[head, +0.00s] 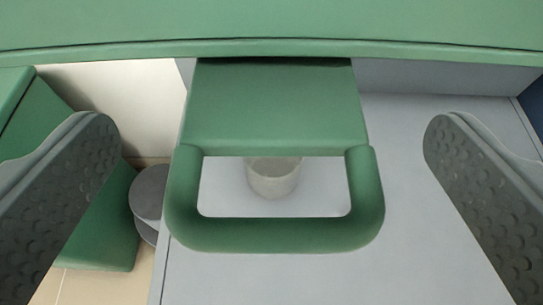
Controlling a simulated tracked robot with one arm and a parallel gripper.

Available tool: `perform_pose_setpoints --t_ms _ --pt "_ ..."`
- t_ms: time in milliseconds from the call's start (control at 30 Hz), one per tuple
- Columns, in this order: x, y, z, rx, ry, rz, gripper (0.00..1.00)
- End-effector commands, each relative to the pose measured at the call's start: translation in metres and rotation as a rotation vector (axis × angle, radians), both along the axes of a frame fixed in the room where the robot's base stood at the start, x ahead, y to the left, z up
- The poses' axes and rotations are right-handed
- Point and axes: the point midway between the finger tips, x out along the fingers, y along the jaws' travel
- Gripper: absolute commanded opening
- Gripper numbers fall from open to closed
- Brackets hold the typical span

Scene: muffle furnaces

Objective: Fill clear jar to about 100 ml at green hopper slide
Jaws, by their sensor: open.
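The green hopper slide (275,105) comes out from under the green hopper body (270,25) and ends in a loop handle (275,235). The clear jar (273,177) shows through the handle's opening, standing on the grey surface below. The slide hides the far part of the jar, and its fill level cannot be told. My gripper (272,170) is open, with one dark textured finger on each side of the handle. Both fingers appear apart from the handle, and nothing is between them but the slide and handle.
The grey surface (430,235) is clear to the right of the handle. At the left are a green block-like part (100,235) and a grey round object (150,195) beside the surface's left edge. A pale floor shows at the lower left.

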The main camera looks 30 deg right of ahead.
Motion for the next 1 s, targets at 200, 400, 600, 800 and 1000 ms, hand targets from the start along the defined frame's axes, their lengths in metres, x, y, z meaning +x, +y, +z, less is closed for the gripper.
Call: perform_pose_setpoints --t_ms 200,400,600,800,1000 --pt "0.023 -0.013 -0.011 -0.002 -0.003 0.0 0.98" --pt "0.035 -0.021 -0.018 0.0 -0.001 0.001 0.98" --pt "0.039 -0.023 -0.018 -0.001 -0.003 0.001 0.98" --pt "0.039 -0.022 -0.018 -0.001 -0.002 0.002 0.98" --pt "0.039 -0.022 -0.018 -0.001 -0.002 0.002 0.47"
